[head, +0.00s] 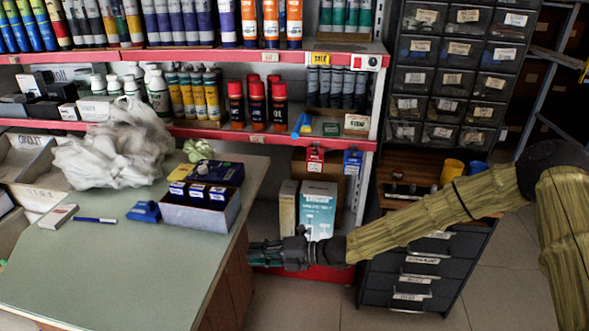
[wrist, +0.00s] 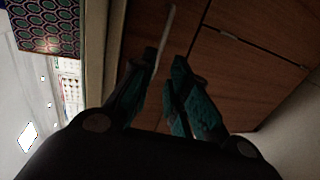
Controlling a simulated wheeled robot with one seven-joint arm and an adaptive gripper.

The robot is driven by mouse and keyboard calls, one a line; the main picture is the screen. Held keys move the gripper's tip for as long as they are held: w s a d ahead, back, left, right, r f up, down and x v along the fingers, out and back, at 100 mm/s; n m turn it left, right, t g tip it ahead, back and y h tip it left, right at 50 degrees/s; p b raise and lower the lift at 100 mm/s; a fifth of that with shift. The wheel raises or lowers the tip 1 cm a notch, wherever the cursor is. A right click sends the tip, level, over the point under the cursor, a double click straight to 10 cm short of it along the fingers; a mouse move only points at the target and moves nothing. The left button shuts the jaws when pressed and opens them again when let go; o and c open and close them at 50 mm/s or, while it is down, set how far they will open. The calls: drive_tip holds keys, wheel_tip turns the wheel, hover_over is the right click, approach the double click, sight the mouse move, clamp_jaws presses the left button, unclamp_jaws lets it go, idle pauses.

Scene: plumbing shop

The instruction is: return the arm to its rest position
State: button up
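My arm reaches in from the right edge of the head view, its links clad in a yellowish sleeve. My gripper (head: 258,252) is at its left end, beside the right side of the green-topped counter (head: 130,270) and lower than its top. In the wrist view my gripper (wrist: 165,60) has its two dark teal fingers slanting together, with a narrow gap between the tips. Nothing is seen held between them. Brown wooden panels (wrist: 235,75) lie beyond the fingers.
A white plastic bag (head: 110,160) and an open box (head: 200,212) stand on the counter. White and blue cartons (head: 318,210) stand behind my gripper. A dark drawer cabinet (head: 415,275) is under my arm. Floor at the lower right (head: 500,290) is clear.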

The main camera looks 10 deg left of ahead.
drive_tip(key=s+d+f+n+g+h, duration=0.2)
drive_tip(key=s+d+f+n+h, duration=0.15)
drive_tip(key=s+f, duration=0.4)
drive_tip(key=s+d+f+n+g+h, duration=0.1)
drive_tip(key=s+d+f+n+h, duration=0.1)
drive_tip(key=s+d+f+n, duration=0.4)
drive_tip(key=s+d+f+n+h, duration=0.7)
drive_tip(key=s+d+f+n, duration=0.4)
drive_tip(key=s+d+f, duration=0.25)
drive_tip(key=s+d+r+n+t+h, duration=0.15)
drive_tip(key=s+d+n, duration=0.25)
drive_tip(key=d+n, duration=0.45)
drive_tip(key=s+d+n+t+h, duration=0.1)
drive_tip(key=s+d+n+h, duration=0.1)
drive_tip(key=s+d+n, duration=0.45)
wheel_tip(320, 180, up, 17)
drive_tip(key=w+d+p, duration=0.2)
drive_tip(key=p, duration=1.5)
drive_tip(key=shift+d, duration=0.25)
drive_tip(key=shift+n, duration=0.25)
